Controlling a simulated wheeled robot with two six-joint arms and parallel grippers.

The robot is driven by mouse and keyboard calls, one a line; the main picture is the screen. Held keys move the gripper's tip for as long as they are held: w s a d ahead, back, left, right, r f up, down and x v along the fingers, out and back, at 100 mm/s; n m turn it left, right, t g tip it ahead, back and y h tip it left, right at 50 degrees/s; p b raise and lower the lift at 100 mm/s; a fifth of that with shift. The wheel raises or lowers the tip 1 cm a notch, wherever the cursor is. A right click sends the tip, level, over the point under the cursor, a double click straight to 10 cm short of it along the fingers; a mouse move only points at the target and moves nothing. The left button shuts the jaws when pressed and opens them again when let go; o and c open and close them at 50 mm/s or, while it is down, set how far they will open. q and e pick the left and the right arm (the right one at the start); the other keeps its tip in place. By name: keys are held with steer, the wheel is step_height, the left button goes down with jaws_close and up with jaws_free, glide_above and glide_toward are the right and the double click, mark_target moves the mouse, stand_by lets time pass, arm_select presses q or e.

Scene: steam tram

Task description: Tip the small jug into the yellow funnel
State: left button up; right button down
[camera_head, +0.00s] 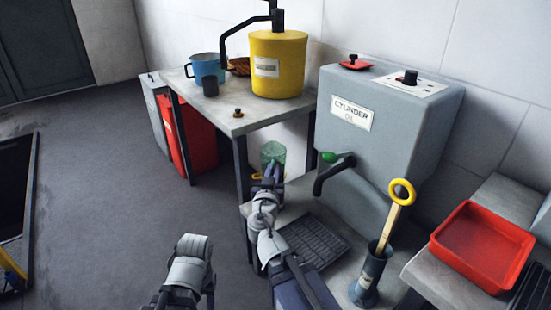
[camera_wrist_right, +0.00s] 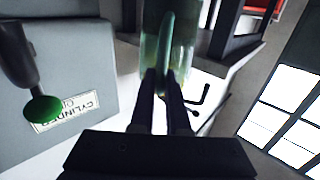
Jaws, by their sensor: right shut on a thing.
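The small jug (camera_head: 273,151) is clear and greenish, and it also shows in the right wrist view (camera_wrist_right: 183,28). My right gripper (camera_head: 270,172) is shut on its green handle (camera_wrist_right: 165,45). The jug looks about upright, in front of the table's right legs and left of the grey oil cabinet. A small piece of yellow (camera_head: 256,177) shows just left of the gripper; it may be part of the yellow funnel, but the gripper hides too much to tell. Only a link of my left arm shows at the bottom; its gripper is out of view.
The grey cylinder oil cabinet (camera_head: 390,125) has a green-handled tap (camera_head: 335,160) close right of the jug. A black drip grating (camera_head: 313,245) lies below. A yellow drum (camera_head: 278,65) and blue mug (camera_head: 206,68) stand on the table. A red tray (camera_head: 482,245) sits right.

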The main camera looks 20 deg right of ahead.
steer(key=shift+r+g+p, duration=0.3)
steer(key=shift+r+p, duration=0.15)
steer(key=shift+p, duration=0.5)
steer(key=r+g+y+p, duration=0.1)
steer(key=g+p, duration=0.1)
steer(key=p, duration=0.3)
steer(key=shift+s+r, duration=0.1)
steer(key=shift+f, duration=0.25)
steer(key=shift+f+g+y, duration=0.3)
steer(key=shift+f+g, duration=0.1)
steer(key=shift+f, duration=0.35)
steer(key=shift+f, duration=0.4)
steer(key=shift+f+g, duration=0.35)
steer(key=shift+g, duration=0.05)
